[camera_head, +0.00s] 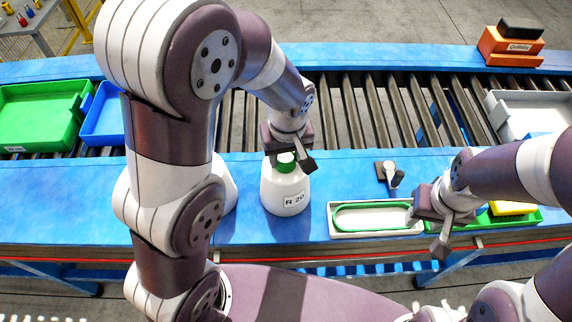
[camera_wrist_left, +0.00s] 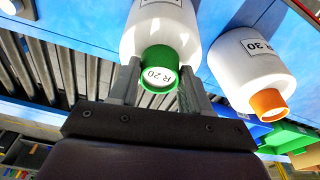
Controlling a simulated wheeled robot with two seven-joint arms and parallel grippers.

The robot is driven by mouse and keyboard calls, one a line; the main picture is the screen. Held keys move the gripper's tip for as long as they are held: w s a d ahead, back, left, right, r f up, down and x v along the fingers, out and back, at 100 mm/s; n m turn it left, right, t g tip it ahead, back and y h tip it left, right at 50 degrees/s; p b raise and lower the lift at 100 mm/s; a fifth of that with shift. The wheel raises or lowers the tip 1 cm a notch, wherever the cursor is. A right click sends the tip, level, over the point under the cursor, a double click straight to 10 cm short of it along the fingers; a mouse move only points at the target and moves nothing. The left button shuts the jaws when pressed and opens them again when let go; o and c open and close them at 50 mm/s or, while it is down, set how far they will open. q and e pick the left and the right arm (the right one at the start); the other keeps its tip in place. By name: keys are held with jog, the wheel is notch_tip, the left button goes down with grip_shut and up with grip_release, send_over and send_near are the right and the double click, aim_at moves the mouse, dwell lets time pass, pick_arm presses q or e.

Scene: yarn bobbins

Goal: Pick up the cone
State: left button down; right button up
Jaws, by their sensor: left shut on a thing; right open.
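A white cone (camera_head: 284,192) with a green top and an "R 20" label is upright at the blue table in the head view. It also shows in the left wrist view (camera_wrist_left: 160,30), its green top between my fingers. My left gripper (camera_head: 288,158) is shut on the green top from above. I cannot tell whether the cone's base touches the table. A second white cone (camera_wrist_left: 245,68), with an orange top and an "R 30" label, stands beside it; in the head view my left arm mostly hides it. My right gripper (camera_head: 440,228) is open and empty near the front edge.
A white tray (camera_head: 376,231) with a green loop lies right of the cone. A green tray with a yellow thing (camera_head: 512,208) is farther right. A small dark and white object (camera_head: 390,174) lies behind. A roller conveyor (camera_head: 355,110) with a green bin (camera_head: 40,108) runs behind the table.

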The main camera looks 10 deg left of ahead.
pick_arm(q)
jog(key=shift+w+r, duration=0.15)
jog(key=shift+r, duration=0.25)
jog(key=shift+r+b, duration=0.6)
jog(key=shift+r, duration=0.85)
jog(key=shift+w+d+r, duration=0.2)
jog(key=shift+w+r, duration=0.1)
jog(key=shift+r, duration=0.05)
jog(key=w+d+r+p, duration=0.5)
jog(key=w+r, duration=0.1)
jog(key=w, duration=0.3)
jog(key=shift+w+d+r, duration=0.15)
jog(key=shift+d+r, duration=0.1)
jog(key=shift+r, duration=0.05)
